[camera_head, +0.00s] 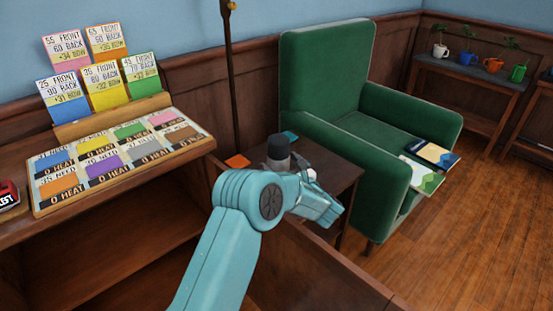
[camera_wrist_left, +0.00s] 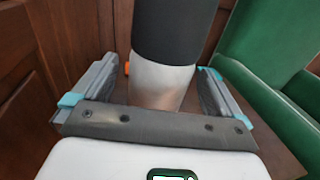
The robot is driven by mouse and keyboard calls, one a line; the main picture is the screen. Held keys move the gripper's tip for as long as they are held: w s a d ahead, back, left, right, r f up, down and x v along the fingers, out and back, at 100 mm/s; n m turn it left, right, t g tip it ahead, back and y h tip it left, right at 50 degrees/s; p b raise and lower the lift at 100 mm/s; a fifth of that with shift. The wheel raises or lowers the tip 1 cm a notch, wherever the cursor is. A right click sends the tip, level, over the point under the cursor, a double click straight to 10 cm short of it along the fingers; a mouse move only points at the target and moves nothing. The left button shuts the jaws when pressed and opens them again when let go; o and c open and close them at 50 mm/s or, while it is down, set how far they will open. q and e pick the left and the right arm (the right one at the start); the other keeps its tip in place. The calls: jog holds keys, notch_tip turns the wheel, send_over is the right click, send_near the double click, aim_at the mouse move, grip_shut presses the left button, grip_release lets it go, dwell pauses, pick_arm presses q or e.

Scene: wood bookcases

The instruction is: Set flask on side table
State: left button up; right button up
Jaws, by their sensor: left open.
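The flask (camera_head: 278,148) has a dark upper part and a silver-grey lower part. In the head view it is upright over the small dark wood side table (camera_head: 338,172), just behind my left wrist. My arm hides its base, so I cannot tell from there whether it rests on the top. My left gripper (camera_head: 287,170) is open around the flask. In the left wrist view the flask (camera_wrist_left: 165,85) is between the two spread fingers, and gaps show beside it. My right gripper is not in view.
A thin dark pole (camera_head: 231,80) rises behind. A bookcase (camera_head: 110,190) with cards stands left; the right floor is clear.

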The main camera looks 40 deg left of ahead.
pick_arm(q)
jog(key=shift+v, duration=2.05)
